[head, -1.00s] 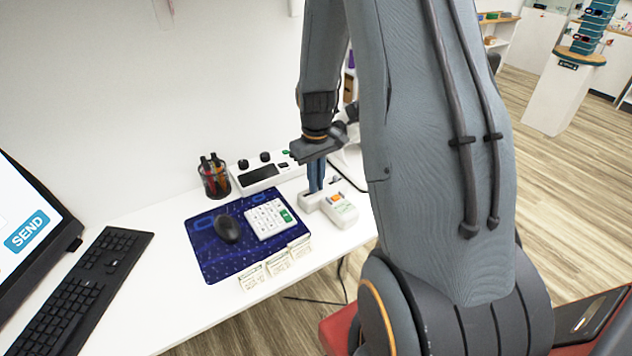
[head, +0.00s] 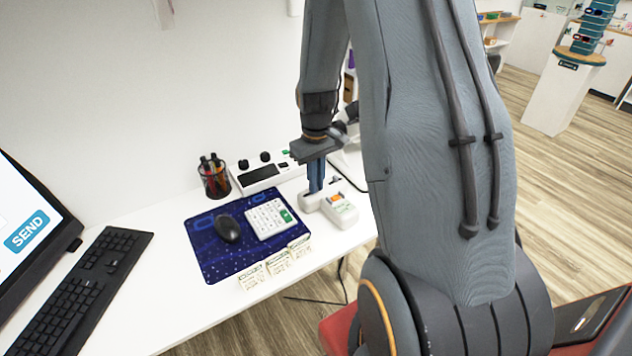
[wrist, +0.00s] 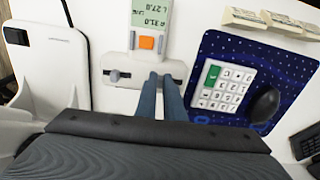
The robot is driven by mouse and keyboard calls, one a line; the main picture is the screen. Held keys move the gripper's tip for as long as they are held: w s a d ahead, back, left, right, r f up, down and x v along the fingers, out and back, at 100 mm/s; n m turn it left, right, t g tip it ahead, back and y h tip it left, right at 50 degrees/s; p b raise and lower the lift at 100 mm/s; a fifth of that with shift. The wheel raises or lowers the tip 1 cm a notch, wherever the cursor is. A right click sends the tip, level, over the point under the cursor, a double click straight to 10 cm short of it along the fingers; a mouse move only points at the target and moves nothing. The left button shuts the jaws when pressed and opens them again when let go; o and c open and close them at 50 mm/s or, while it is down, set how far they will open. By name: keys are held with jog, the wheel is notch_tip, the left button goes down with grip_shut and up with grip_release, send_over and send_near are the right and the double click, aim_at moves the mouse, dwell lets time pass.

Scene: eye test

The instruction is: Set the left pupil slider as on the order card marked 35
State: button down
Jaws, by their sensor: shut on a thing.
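The white pupil gauge (head: 343,213) stands on the desk to the right of the blue mat, with an orange button (wrist: 147,42). Its display (wrist: 150,14) is upside down in the wrist view and seems to read R 31.0 and L 27.0. My gripper (head: 316,188) points down at the gauge's slider bar (wrist: 128,82), its blue fingers (wrist: 160,78) shut on the left pupil slider, which they hide. The other slider's grey knob (wrist: 115,76) is free. Several order cards (head: 277,263) stand along the mat's front edge; they also show in the wrist view (wrist: 285,23). I cannot read their marks.
The mat (head: 211,262) holds a mouse (head: 228,228) and a white keypad (head: 268,218). A pen cup (head: 214,178) and a white box with knobs (head: 260,174) stand behind. A keyboard (head: 85,285) and a screen (head: 28,225) are at left.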

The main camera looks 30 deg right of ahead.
aim_at(311, 194)
jog(key=shift+a+p, duration=0.3)
jog(key=shift+a, duration=0.55)
jog(key=c, duration=1.8)
grip_release()
jog(key=shift+c, duration=0.2)
notch_tip(311, 194, up, 8)
jog(key=b, duration=0.1)
jog(key=shift+f, duration=0.1)
jog(key=s+a+r+m, duration=0.1)
jog(key=s+a+r, duration=0.1)
jog(key=s+a, duration=1.1)
jog(key=shift+s+a+r+t, duration=0.25)
jog(key=shift+s+t, duration=0.15)
jog(key=shift+s, duration=0.6)
